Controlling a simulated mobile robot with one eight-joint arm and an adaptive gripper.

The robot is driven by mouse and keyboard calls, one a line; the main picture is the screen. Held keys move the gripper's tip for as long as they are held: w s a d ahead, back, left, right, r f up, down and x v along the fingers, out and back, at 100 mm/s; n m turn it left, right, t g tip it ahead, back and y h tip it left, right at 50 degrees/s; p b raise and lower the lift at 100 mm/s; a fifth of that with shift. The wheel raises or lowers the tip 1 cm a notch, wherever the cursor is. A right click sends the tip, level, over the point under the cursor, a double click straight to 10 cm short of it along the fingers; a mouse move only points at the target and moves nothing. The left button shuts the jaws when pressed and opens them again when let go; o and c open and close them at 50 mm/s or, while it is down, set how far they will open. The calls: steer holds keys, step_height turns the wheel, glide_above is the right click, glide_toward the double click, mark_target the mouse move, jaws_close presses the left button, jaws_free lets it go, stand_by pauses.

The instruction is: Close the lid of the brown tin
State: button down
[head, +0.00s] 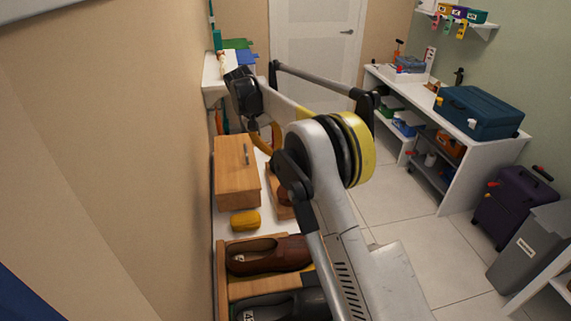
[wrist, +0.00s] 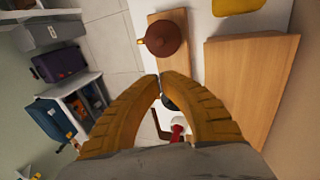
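The brown tin (wrist: 163,38) shows in the wrist view as a round, dark reddish-brown shape on a narrow wooden board (wrist: 180,66). A small light piece sticks out at its left side. In the head view, a brown part of it (head: 285,197) shows on the board, partly hidden behind my arm. I cannot tell how its lid sits. My gripper (wrist: 160,77) has yellow ridged fingers, with their tips together and nothing held between them. The tips are apart from the tin, below it in the wrist picture. In the head view, my gripper (head: 265,142) is above the white surface.
A wooden box (head: 235,172) with a handle stands left of the board. A yellow case (head: 245,220) lies in front of it. A white bench with a blue toolbox (head: 480,110) stands right, across open floor.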

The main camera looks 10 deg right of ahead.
steer(key=b+x, duration=0.1)
steer(key=x, duration=0.3)
steer(key=b+x, duration=0.1)
steer(key=x, duration=0.4)
steer(key=s+b+x, duration=0.1)
steer(key=b+x, duration=0.1)
steer(key=x, duration=0.2)
steer(key=shift+d+f, duration=0.1)
steer(key=shift+f, duration=0.05)
steer(key=shift+d+f+y, duration=0.5)
steer(key=shift+d+y, duration=0.1)
steer(key=shift+y, duration=0.6)
steer(key=shift+d+f+y, duration=0.15)
steer(key=shift+f+y, duration=0.1)
steer(key=shift+y, duration=0.05)
steer(key=shift+f, duration=0.25)
steer(key=shift+r, duration=0.1)
